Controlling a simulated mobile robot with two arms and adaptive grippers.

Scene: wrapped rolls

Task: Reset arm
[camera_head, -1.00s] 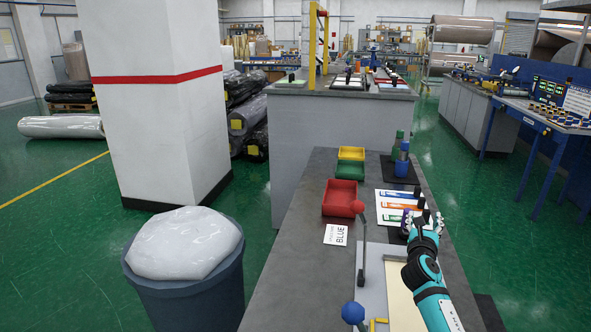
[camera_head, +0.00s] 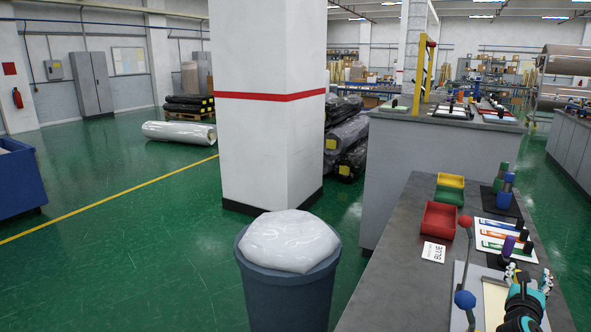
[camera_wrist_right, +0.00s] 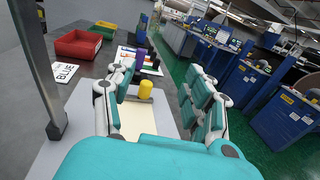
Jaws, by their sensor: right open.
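My right gripper (camera_head: 527,279) is at the lower right of the head view, over the right part of the grey workbench (camera_head: 395,282). In the right wrist view its teal and white fingers (camera_wrist_right: 162,92) are spread apart, with nothing seen gripped. A small yellow cylinder (camera_wrist_right: 145,90) shows between and beyond the fingers, near a cream panel (camera_wrist_right: 140,118). I cannot tell how far it is from them. My left gripper is not in view.
On the bench are a red bin (camera_head: 438,221), green bin (camera_head: 449,195), yellow bin (camera_head: 451,181), BLUE card (camera_head: 433,252), and an upright rod with a red ball (camera_head: 465,221). A wrapped bin (camera_head: 287,285) and pillar (camera_head: 268,150) stand left. Green floor is open farther left.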

